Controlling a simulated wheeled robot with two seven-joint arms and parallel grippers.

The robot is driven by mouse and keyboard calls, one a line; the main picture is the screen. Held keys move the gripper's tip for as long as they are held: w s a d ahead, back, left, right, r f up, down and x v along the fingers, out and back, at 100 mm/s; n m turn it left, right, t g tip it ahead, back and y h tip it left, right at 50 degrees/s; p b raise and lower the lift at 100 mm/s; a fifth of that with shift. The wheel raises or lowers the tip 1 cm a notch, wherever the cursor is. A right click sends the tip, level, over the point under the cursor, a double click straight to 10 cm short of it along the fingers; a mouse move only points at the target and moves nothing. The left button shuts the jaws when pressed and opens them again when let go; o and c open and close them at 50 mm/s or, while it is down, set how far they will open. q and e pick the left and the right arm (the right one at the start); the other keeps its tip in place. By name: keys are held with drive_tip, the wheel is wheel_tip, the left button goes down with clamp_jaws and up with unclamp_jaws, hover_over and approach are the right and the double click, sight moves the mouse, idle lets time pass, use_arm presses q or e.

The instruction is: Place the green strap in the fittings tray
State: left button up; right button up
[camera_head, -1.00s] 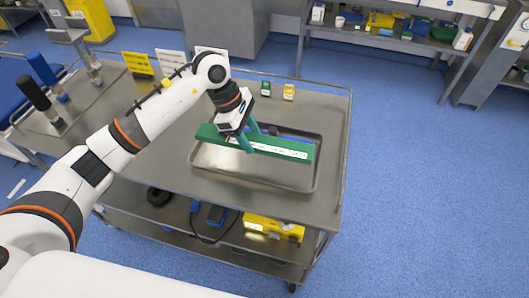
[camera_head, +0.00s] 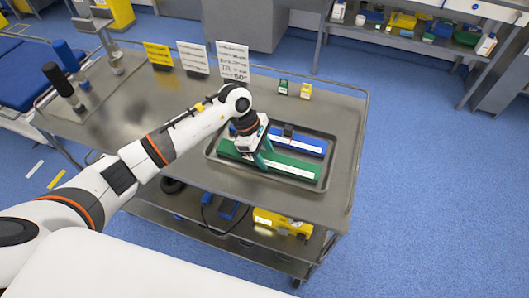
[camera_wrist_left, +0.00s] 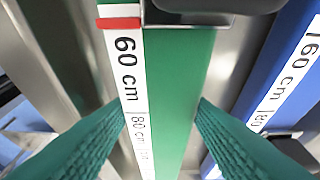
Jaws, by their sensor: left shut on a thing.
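The green strap (camera_head: 292,166) is a long flat bar with a white scale label. It lies lengthwise within the outline of the fittings tray (camera_head: 329,166), along its near side. Whether it touches the tray floor I cannot tell. My left gripper (camera_head: 263,160) is shut on the strap left of its middle, pointing down. In the left wrist view, the green fingers stand on either side of the strap (camera_wrist_left: 182,85), and its label reads 60 cm and 80 cm. A blue strap (camera_head: 309,146) lies behind it in the tray, roughly parallel. My right gripper is not in view.
The metal cart top (camera_head: 345,120) has a raised rail. A green box (camera_head: 283,87) and a yellow box (camera_head: 305,91) stand behind the tray. Yellow and white sign cards (camera_head: 158,56) stand at the back. Dark-handled posts (camera_head: 62,86) stand at the left.

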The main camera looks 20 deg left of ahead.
use_arm(q)
drive_tip(key=o, duration=1.1)
drive_tip(key=shift+c, duration=0.2)
drive_tip(key=shift+r+p, duration=0.15)
drive_tip(key=shift+p, duration=0.15)
drive_tip(key=b+v, duration=0.2)
drive_tip(key=v, duration=1)
